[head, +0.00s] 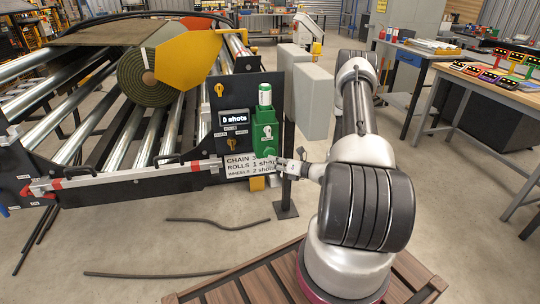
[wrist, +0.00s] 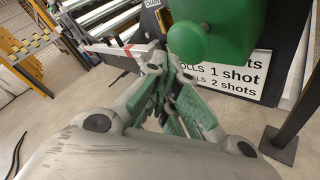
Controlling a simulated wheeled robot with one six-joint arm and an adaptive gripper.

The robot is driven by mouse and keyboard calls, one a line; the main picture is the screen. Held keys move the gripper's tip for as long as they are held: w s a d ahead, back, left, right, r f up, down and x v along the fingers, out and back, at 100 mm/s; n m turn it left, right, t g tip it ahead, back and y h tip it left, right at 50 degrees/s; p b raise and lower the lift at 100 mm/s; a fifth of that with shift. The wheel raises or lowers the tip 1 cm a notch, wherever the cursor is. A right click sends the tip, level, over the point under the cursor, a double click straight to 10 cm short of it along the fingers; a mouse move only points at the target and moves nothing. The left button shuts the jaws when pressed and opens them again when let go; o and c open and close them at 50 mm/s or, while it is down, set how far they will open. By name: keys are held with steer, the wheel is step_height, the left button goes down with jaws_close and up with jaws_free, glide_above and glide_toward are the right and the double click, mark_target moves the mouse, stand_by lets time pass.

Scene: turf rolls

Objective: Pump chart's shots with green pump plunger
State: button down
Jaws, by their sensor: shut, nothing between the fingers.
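The green pump (head: 265,137) is mounted on the dark panel of the roller machine, with a pale-capped green cylinder (head: 265,95) on top. In the wrist view the green pump body (wrist: 228,22) fills the top, and a round green knob (wrist: 187,42), which looks like the plunger, sticks out from it. The white chart (head: 238,166) below reads ROLLS 1 shot, WHEELS 2 shots; its CHAIN number is hidden. The display (head: 234,118) reads 0 shots. My gripper (head: 283,163) is shut and empty, just below the pump, in front of the chart's right side. Its fingers (wrist: 172,95) show below the knob.
A red-and-white bar (head: 120,178) runs along the machine's front to the left. A dark post (head: 286,185) stands on the floor close to my gripper. Grey blocks (head: 308,88) stand behind. Dark hoses (head: 215,223) lie on the floor.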

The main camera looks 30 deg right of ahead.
steer(key=shift+w, duration=0.15)
steer(key=shift+w+d, duration=0.1)
steer(key=shift+w, duration=0.15)
steer(key=shift+w+d+r, duration=0.1)
steer(key=shift+w+d, duration=0.1)
steer(key=shift+w, duration=0.45)
steer(key=shift+w+d, duration=0.2)
steer(key=shift+w, duration=0.45)
stand_by(1.6)
steer(key=shift+s, duration=0.1)
steer(key=shift+s+a, duration=0.25)
steer(key=shift+s, duration=0.55)
steer(key=shift+s+a, duration=0.25)
steer(key=shift+s, duration=0.55)
steer(key=shift+s+a, duration=0.25)
steer(key=shift+s, duration=0.55)
steer(key=shift+s+a, duration=0.2)
steer(key=shift+s, duration=0.6)
steer(key=shift+s+a, duration=0.25)
steer(key=shift+s, duration=0.55)
